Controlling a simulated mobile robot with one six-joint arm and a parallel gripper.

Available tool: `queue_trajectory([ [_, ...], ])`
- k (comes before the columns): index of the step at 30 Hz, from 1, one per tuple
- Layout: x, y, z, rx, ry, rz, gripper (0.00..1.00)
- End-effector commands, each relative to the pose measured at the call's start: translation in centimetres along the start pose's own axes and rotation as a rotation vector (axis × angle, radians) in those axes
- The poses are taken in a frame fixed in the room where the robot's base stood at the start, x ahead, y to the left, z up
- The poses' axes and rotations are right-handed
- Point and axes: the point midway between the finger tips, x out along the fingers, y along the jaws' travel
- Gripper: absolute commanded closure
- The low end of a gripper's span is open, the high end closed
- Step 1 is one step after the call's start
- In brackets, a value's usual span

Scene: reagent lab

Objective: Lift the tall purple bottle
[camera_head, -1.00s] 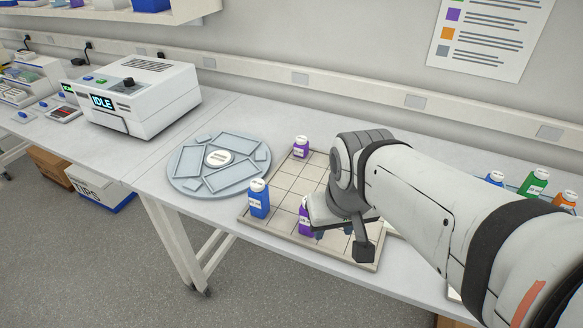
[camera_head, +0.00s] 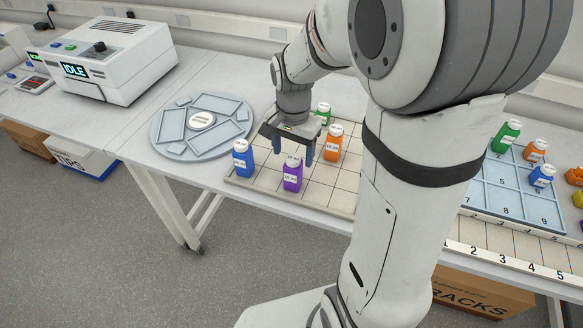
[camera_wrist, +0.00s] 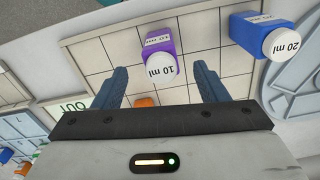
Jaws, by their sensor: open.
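A purple bottle (camera_head: 292,175) with a white cap stands upright near the front of the tan gridded board (camera_head: 262,184). It also shows in the wrist view (camera_wrist: 160,52), its cap marked 10 ml. My gripper (camera_head: 293,156) is open and empty, just behind and above this bottle in the head view. In the wrist view the fingers (camera_wrist: 160,72) lie left and right of the bottle's line, with its cap near the gap between the tips. I cannot tell whether they touch. No second purple bottle shows now; my arm hides part of the board's back.
A blue bottle (camera_head: 243,160) stands left of the purple one. An orange bottle (camera_head: 333,143) and a green bottle (camera_head: 322,113) stand right and behind. A round grey tray (camera_head: 160,135) lies left. A blue numbered rack (camera_head: 484,186) with bottles is at the right.

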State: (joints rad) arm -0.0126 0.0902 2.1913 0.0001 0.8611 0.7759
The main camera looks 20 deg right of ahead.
Motion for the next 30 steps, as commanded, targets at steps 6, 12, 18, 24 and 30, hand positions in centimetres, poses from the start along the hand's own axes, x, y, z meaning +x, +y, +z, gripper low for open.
queue_trajectory([
  [6,2.6,0.0,-0.1,-0.001,-0.003,0.003,0.34],
  [12,5.2,-0.1,-0.3,-0.001,-0.002,0.002,0.34],
  [18,5.8,-0.1,-0.3,-0.001,0.001,-0.001,0.34],
  [24,5.8,-0.1,-0.3,0.000,0.001,-0.001,0.41],
  [30,5.8,-0.1,-0.3,0.000,0.001,-0.001,0.57],
])
